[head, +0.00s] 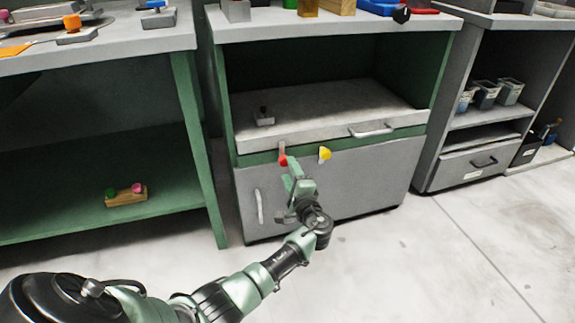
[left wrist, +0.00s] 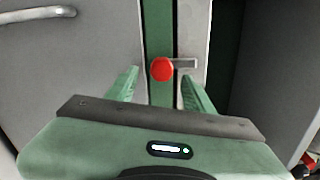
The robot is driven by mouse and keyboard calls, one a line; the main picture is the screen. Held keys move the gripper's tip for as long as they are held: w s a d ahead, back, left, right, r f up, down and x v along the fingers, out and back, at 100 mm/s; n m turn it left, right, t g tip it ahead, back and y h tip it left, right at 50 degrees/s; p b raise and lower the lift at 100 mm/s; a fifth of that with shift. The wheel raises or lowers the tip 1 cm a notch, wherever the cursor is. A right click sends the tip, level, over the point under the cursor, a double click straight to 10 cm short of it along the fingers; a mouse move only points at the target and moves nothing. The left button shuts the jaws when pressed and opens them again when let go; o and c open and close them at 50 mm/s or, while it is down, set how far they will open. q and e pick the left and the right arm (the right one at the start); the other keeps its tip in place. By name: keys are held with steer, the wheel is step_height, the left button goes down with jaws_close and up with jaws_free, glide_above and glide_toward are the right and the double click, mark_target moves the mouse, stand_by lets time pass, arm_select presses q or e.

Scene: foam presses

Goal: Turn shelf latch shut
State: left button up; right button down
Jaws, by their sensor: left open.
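A red latch knob (head: 283,160) sits on the green strip between the pull-out shelf (head: 330,118) and the grey lower door (head: 370,180). Its grey bar points up over the shelf's front edge. In the left wrist view the red knob (left wrist: 161,69) shows with its bar (left wrist: 185,63) pointing right, across the strip's edge. A yellow knob (head: 325,153) sits to its right on the strip. My left gripper (head: 290,171) is open just in front of the red knob. Its fingers (left wrist: 159,76) are on either side of the knob; contact cannot be told. My right gripper is not in view.
The shelf has a bar handle (head: 372,131) and bears a small grey block with a dark knob (head: 264,116). The lower door has an upright handle (head: 259,206). A green bench (head: 60,205) stands left, a grey drawer unit (head: 465,165) right. The floor in front is clear.

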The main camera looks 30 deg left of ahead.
arm_select(q)
steer(key=p+v, duration=0.1)
steer(key=v, duration=0.3)
steer(key=shift+s+d, duration=0.25)
steer(key=shift+d, duration=0.05)
